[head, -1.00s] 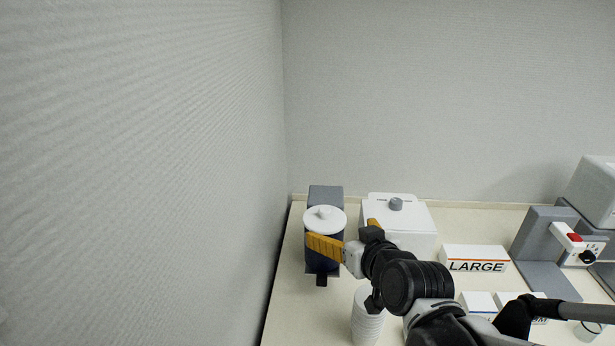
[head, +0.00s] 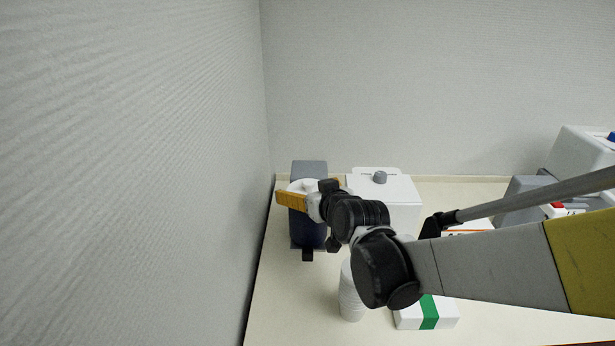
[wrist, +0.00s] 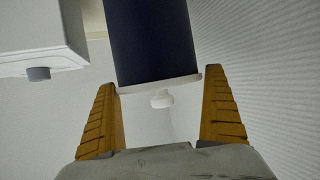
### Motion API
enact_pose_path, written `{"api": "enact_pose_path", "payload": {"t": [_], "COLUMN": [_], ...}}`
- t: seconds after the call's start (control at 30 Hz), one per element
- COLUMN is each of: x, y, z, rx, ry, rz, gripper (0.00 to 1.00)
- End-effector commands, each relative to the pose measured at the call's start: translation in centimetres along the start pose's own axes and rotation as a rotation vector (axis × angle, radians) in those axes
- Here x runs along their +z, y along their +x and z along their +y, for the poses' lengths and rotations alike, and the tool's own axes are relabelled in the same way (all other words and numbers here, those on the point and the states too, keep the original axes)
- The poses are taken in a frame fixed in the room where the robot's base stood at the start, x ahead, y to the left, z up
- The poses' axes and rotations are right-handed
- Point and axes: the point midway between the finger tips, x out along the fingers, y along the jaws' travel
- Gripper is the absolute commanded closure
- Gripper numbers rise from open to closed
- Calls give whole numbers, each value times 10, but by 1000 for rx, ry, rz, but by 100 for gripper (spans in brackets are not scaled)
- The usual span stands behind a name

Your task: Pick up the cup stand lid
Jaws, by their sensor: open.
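The cup stand lid (head: 298,185) is a round white disc with a small knob, on top of the dark blue cylinder of the cup stand (head: 308,230). My gripper's orange finger partly hides it in the head view. In the wrist view the lid (wrist: 163,85) appears upside down, its knob pointing toward the gripper palm. My gripper (wrist: 160,82) is open, with one orange fingertip at each side of the lid's rim. No firm contact shows. In the head view my gripper (head: 300,198) is at lid height; its other finger is mostly hidden.
A white box with a grey knob (head: 380,178) stands close to the right of the stand. A stack of white cups (head: 350,295) and a green-striped white box (head: 445,314) are nearer. The wall (head: 180,180) is close on the left. Grey machines stand far right.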

Motion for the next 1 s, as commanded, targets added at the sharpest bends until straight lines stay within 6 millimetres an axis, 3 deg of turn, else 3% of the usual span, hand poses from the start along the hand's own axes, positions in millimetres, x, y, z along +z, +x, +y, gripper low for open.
{"api": "enact_pose_path", "payload": {"t": [0.1, 0.13, 0.23, 0.27, 0.67, 0.87, 0.97, 1.0], "x": [0, 0, 0, 0, -2, -22, -41, -44], "y": [0, 0, -1, -1, -2, -10, -18, -25], "z": [0, 0, 0, 0, 0, 0, 0, 7], "rx": [0, 0, 0, 0, 0, 0, 0, 4], "ry": [0, 0, 0, 0, 0, 0, 0, 3], "rz": [0, 0, 0, 0, -1, 0, 0, -1], "gripper": [0, 6, 37, 38, 38, 38, 38, 38]}}
